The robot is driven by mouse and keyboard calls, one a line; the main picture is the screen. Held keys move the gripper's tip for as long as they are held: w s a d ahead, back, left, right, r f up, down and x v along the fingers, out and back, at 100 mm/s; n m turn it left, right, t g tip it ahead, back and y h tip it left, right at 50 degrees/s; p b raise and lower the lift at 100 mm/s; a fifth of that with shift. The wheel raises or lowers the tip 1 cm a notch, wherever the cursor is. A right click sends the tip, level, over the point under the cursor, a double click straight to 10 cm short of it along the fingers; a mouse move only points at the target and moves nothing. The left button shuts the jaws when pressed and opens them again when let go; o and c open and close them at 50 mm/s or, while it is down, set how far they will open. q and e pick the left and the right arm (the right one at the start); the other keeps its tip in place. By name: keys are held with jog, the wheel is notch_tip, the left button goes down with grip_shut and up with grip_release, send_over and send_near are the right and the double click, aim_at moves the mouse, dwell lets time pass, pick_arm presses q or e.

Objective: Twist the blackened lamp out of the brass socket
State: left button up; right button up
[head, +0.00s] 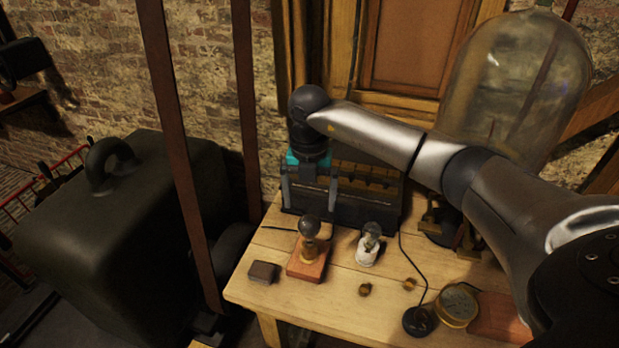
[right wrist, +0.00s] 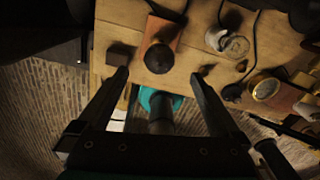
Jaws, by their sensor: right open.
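The blackened lamp (head: 310,226) is a dark round bulb, upright in the brass socket (head: 309,250) on a reddish wooden base (head: 306,266). My right gripper (head: 308,206) is open and empty, pointing down, above and seemingly behind the lamp. Its two fingers also show in the right wrist view (right wrist: 158,76), apart from the bulb. My left gripper is not in view.
A clear lamp (head: 371,232) on a white holder stands right of the socket. A dark block (head: 262,272) lies left. Small brass pieces (head: 365,290), a brass dial (head: 457,305) and a large glass jar (head: 515,85) are further right. A dark battery case (head: 360,200) stands behind.

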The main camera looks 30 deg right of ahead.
aim_at(309, 216)
notch_tip(309, 216, down, 6)
jog(key=shift+r, duration=0.1)
dwell(0.4)
grip_shut()
jog(key=n+b, duration=0.1)
jog(key=n, duration=0.2)
jog(key=n+b, duration=0.1)
jog(key=n, duration=0.2)
dwell(0.6)
jog(key=n+b, duration=0.1)
jog(key=n, duration=0.2)
jog(key=n+b, duration=0.1)
jog(key=n, duration=0.2)
jog(key=shift+n, duration=0.4)
